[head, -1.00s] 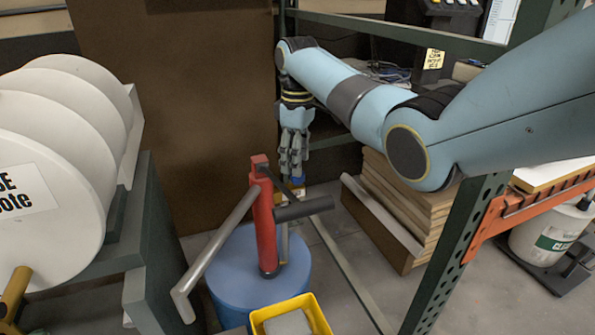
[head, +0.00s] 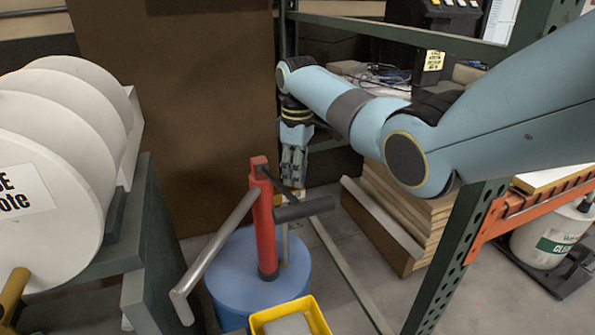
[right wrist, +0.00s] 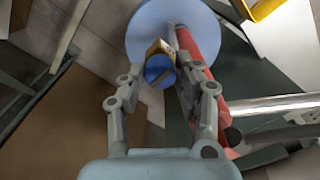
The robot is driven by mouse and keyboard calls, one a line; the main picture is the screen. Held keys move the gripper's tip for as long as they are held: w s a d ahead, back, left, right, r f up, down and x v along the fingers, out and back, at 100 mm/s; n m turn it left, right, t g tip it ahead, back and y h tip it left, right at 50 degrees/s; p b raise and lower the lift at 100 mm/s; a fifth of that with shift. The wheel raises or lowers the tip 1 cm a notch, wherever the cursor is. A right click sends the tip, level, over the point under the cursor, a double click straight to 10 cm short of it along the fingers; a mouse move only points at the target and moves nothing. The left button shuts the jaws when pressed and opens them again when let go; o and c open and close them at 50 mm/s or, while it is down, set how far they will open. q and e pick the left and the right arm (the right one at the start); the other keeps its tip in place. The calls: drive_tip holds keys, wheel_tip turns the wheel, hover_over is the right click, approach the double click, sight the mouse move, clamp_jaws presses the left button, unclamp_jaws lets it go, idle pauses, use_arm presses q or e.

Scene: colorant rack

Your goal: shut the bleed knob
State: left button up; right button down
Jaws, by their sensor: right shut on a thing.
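The bleed knob (right wrist: 157,69) is a round blue knob with a bar across its face, on a yellowish block (right wrist: 159,47). It sits beside the red pump column (head: 265,225), above the blue drum (head: 236,270). My right gripper (head: 294,183) points down behind the column and is shut on the knob. In the right wrist view the knob lies between the two fingertips (right wrist: 160,73). The fingers hide the knob's blue face in the head view. The bar's angle is only roughly readable. My left gripper is out of view.
The pump's grey handle (head: 215,245) reaches forward left and a dark cylinder (head: 304,209) sticks out right, close under the gripper. A yellow bin (head: 318,317) is in front. White reels (head: 50,190) stand left. A green rack post (head: 455,255) and stacked boards (head: 405,210) are right.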

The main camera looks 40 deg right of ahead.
drive_tip(key=shift+r+m+p, duration=0.2)
drive_tip(key=shift+m+p, duration=1.5)
drive_tip(key=m+p, duration=0.2)
drive_tip(key=m, duration=0.1)
drive_tip(key=shift+m, duration=0.3)
drive_tip(key=m+p, duration=0.2)
drive_tip(key=m, duration=0.3)
drive_tip(key=shift+f+m, duration=0.1)
drive_tip(key=shift+m, duration=0.2)
drive_tip(key=m, duration=0.5)
drive_tip(key=shift+p, duration=0.4)
drive_tip(key=shift+w+m, duration=0.1)
drive_tip(key=shift+m, duration=0.2)
drive_tip(key=c, duration=0.9)
unclamp_jaws()
drive_tip(key=shift+f, duration=0.1)
drive_tip(key=shift+c, duration=0.2)
